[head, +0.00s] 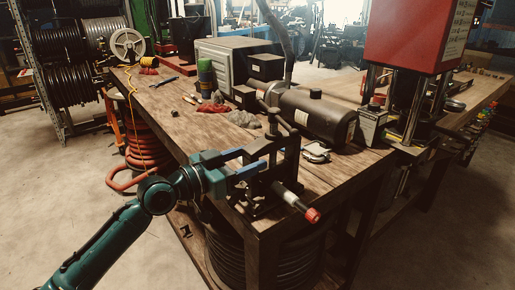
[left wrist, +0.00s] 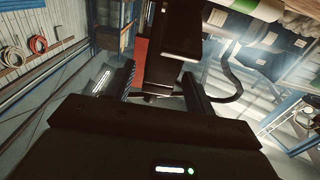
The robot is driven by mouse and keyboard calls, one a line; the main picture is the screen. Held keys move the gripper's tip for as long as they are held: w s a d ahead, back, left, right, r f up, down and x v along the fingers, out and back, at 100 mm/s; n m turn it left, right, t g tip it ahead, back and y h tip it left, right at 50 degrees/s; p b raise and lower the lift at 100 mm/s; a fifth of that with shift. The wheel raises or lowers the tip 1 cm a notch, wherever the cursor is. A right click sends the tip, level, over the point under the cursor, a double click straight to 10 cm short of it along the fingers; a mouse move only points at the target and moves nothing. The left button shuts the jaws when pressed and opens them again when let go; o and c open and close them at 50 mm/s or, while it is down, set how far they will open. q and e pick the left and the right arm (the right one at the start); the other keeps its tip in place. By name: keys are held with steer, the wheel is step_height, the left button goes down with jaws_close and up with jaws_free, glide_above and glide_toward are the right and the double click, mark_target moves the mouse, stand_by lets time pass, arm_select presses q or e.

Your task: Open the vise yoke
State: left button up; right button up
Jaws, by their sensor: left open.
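The dark vise with its upright yoke (head: 294,150) stands at the near corner of the wooden workbench (head: 345,180). A short rod-like piece with a pale middle and a red end (head: 312,215) sticks out from its lower front. My left gripper (head: 262,160) is at the left side of the yoke, with its fingers open and pointing toward it. In the left wrist view the two fingers (left wrist: 155,88) are apart, and a dark block (left wrist: 170,65), seemingly part of the vise, shows between and beyond them. I cannot tell whether the fingers touch it. My right gripper is not in view.
A dark cylindrical motor unit (head: 318,112) and a grey box (head: 232,65) stand behind the vise on the bench. A red-topped press (head: 415,38) is at the right. Rags (head: 213,107) and small tools lie at the bench's left. Coiled hose (head: 275,262) sits below.

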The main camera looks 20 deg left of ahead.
mark_target(272, 165)
arm_select(q)
steer(key=shift+x, duration=1.65)
jaws_close()
